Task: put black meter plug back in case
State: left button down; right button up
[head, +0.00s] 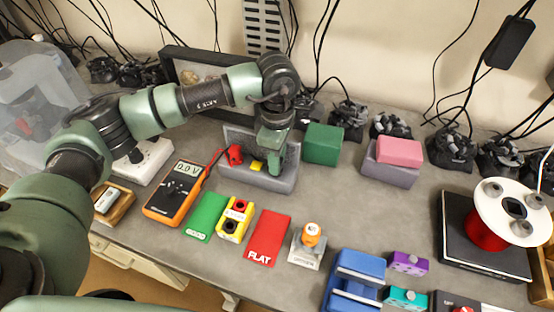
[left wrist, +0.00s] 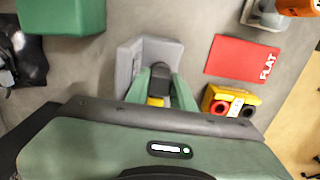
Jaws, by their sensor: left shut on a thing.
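The grey open case (head: 283,182) stands on the table in the middle of the head view, with a red plug (head: 235,155) at its left end and a yellow piece (head: 257,165) inside. My left gripper (head: 273,162) points down into the case. In the left wrist view its two green fingers (left wrist: 161,86) are shut on a dark piece, the black meter plug (left wrist: 161,74), inside the case (left wrist: 128,65). The fingers hide most of the plug in the head view. I cannot tell whether it is seated. My right gripper is not in view.
An orange multimeter (head: 174,192) reading 0.0 V lies left of the case. Green (head: 205,216) and red (head: 267,238) cards and a yellow two-socket block (head: 235,219) lie in front. A green block (head: 323,144) stands close to the right. Cables hang behind.

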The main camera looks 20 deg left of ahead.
pick_arm(q)
jog(key=c, duration=1.1)
grip_release()
jog(key=shift+s, duration=0.1)
jog(key=shift+r, duration=0.1)
jog(key=shift+r, duration=0.15)
